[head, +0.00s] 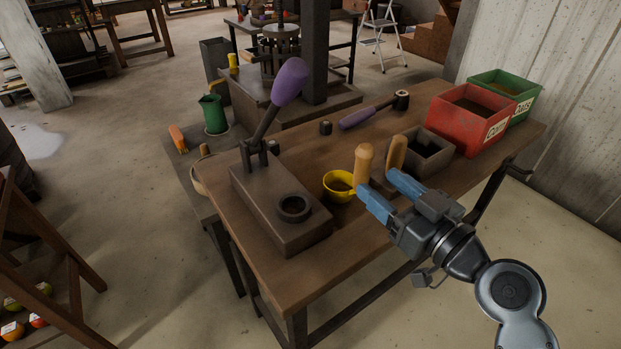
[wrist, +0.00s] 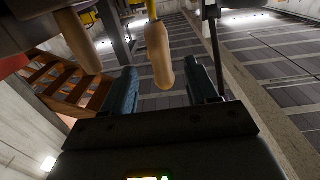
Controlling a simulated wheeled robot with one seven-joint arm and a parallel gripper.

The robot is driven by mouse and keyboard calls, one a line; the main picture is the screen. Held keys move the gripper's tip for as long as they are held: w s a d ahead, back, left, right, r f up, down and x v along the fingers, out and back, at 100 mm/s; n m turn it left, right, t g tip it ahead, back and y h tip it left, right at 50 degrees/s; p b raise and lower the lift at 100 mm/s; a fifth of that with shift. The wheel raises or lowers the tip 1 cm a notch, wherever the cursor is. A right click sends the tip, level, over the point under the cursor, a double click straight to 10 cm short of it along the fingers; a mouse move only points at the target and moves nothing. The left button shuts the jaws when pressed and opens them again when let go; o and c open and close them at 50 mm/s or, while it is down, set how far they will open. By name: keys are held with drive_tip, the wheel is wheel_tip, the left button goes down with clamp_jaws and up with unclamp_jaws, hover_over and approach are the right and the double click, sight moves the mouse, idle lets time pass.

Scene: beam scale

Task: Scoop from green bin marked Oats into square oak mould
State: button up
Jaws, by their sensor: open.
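The green bin marked Oats (head: 522,88) stands at the table's far right end, partly behind the red bin. A square, open, dark grey-brown box (head: 445,158) stands left of the red bin; I cannot tell if it is the oak mould. A yellow cup-shaped scoop (head: 341,195) sits on the table, with an upright wooden handle (head: 363,165) beside it. A second wooden handle (head: 397,152) rises from a low brown block. My gripper (head: 377,182) is open and empty near both handles. In the wrist view one handle (wrist: 159,60) shows between and beyond the fingers.
The red bin marked Corn (head: 468,118) stands before the green bin. A heavy press block (head: 270,215) with a purple-handled lever (head: 290,80) fills the table's left. A purple-handled mallet (head: 362,117) lies at the back. The table's front right is bare.

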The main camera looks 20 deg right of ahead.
sight(351, 189)
drive_tip(key=x, duration=0.2)
drive_tip(key=shift+w+a+r+p, duration=0.15)
drive_tip(key=shift+w+p, duration=0.2)
drive_tip(key=shift+p, duration=0.05)
drive_tip(key=shift+f+p+x, duration=0.15)
drive_tip(key=shift+p+x, duration=0.25)
drive_tip(key=shift+x, duration=0.95)
drive_tip(key=shift+f+p+x, duration=0.15)
drive_tip(key=shift+p+x, duration=0.25)
drive_tip(key=shift+x, duration=0.95)
drive_tip(key=shift+c, duration=0.3)
clamp_jaws()
